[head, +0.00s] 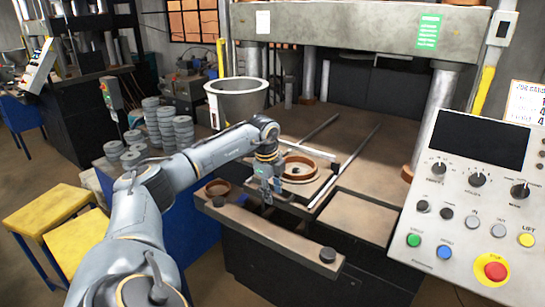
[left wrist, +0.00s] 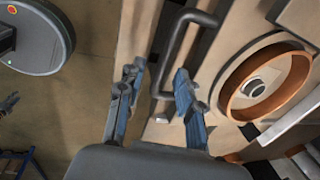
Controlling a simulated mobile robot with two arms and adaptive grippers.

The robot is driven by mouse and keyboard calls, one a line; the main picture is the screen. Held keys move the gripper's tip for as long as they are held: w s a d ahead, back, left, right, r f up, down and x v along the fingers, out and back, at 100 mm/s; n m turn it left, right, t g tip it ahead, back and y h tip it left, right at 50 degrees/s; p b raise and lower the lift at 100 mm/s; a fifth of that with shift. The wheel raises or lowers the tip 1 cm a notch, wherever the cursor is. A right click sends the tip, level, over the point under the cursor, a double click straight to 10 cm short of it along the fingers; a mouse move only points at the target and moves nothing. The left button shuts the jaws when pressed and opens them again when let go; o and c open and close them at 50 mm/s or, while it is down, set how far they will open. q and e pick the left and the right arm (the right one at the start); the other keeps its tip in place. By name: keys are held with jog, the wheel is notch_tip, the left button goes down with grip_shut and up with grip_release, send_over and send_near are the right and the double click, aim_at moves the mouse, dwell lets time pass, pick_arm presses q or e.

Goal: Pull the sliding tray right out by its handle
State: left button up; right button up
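The sliding tray (head: 313,186) lies on the press table between two rails and bears a brown ring (head: 298,168). The ring shows at the right of the left wrist view (left wrist: 235,98), around a grey round piece. The tray's handle (left wrist: 180,42) is a dark bent bar in the left wrist view. My left gripper (left wrist: 158,78) is open, its blue-grey fingers apart, with the lower part of the handle showing between them. Whether they touch it I cannot tell. In the head view my left gripper (head: 266,188) is at the tray's front and hides the handle. My right gripper is not in view.
A front beam (head: 275,233) with black knobs runs below the tray. A control panel (head: 478,190) with a red stop button stands at right. A grey bucket (head: 237,100) and stacks of grey discs (head: 160,122) stand at left. Yellow stools (head: 75,235) are at lower left.

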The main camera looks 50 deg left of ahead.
pick_arm(q)
notch_tip(320, 180, up, 11)
jog(key=s, duration=0.2)
jog(key=shift+d, duration=0.25)
jog(key=shift+s, duration=0.1)
